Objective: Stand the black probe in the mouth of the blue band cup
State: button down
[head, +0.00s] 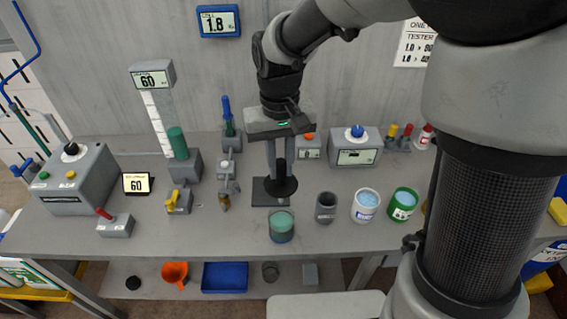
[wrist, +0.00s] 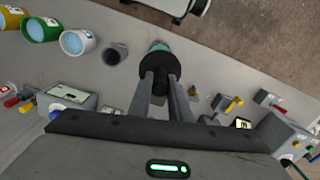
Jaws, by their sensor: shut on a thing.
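My gripper (head: 278,158) points down over the middle of the bench, shut on the black probe (head: 282,185). The probe hangs upright, with a wide dark disc low on it; this disc (wrist: 160,67) shows between the fingers in the wrist view. The probe's lower tip is hidden in both views. A white cup (head: 365,214) with pale blue contents stands upright to the right of my gripper; it also shows in the wrist view (wrist: 77,43). I cannot make out for certain which cup has the blue band.
A glass with teal liquid (head: 281,229) stands just in front of the probe. A grey cup (head: 326,209) and a green cup (head: 404,206) flank the white cup. A yellow cup (wrist: 10,18) is beyond. A dark plate (head: 262,194) lies behind the probe.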

jog(key=b, duration=0.3)
send_over(281, 202)
jog(key=shift+w+f, duration=0.2)
jog(key=shift+f, duration=1)
jog(key=shift+w+f, duration=0.2)
jog(key=shift+f, duration=0.95)
jog(key=shift+f, duration=0.1)
jog(key=shift+f+b, duration=2.3)
jog(key=shift+f, duration=0.6)
jog(key=shift+f+b, duration=0.65)
jog(key=shift+f, duration=0.25)
jog(key=shift+f, duration=0.15)
jog(key=c, duration=1.6)
grip_release()
jog(key=shift+o, duration=0.2)
